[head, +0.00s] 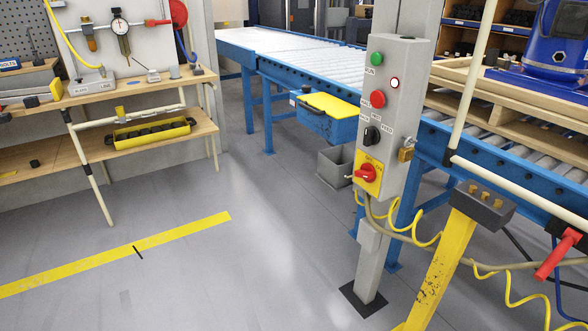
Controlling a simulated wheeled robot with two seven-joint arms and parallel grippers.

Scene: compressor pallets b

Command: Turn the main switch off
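The main switch (367,173) is a red rotary knob on a yellow plate, low on the front of a grey control box (397,75). Its red handle looks roughly level, but its exact setting is too small to read. Above it on the box are a black selector knob (372,136), a red push button (378,99), a small red-and-white round light or button (394,83) and a green button (377,59). A brass padlock (406,154) hangs at the box's right side. Neither of my grippers is in view.
The box is on a grey post (371,264) standing on the floor. A yellow post (443,262) with a dark head and coiled yellow hoses stand right of it. A blue roller conveyor (300,70) runs behind. A workbench (130,95) is at left; the floor between is clear.

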